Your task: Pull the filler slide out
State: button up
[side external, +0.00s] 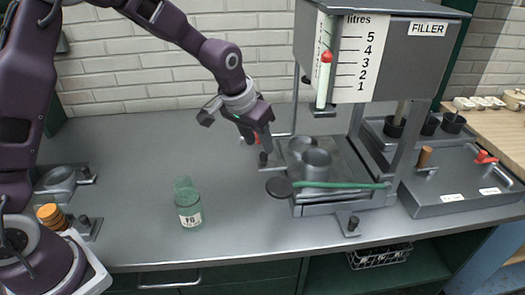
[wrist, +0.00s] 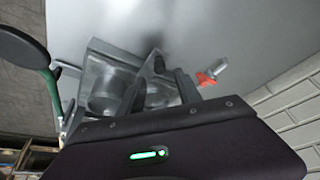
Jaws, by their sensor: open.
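The grey filler (side external: 415,60) has a litre scale and stands at the right. Under it is the slide (side external: 335,160), a grey plate with round metal cups (side external: 317,160) on it. The slide also shows in the wrist view (wrist: 108,62). My gripper (side external: 266,145) is open and points down close above the knob. In the wrist view my fingers (wrist: 160,82) lie either side of the knob's line; I cannot tell if they touch it.
A green lever (side external: 340,185) with a dark disc (side external: 279,187) crosses the filler's front. A red-handled tap (wrist: 207,77) is beside my fingers. A green bottle (side external: 189,205) stands on the bench, left of the filler. A grey tray (side external: 465,190) sits at the right.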

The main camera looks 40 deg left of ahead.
aim_at(263, 154)
jog(key=x, duration=0.4)
jog(key=shift+w+f, duration=0.1)
jog(key=shift+f, duration=0.3)
grip_shut()
dwell(1.0)
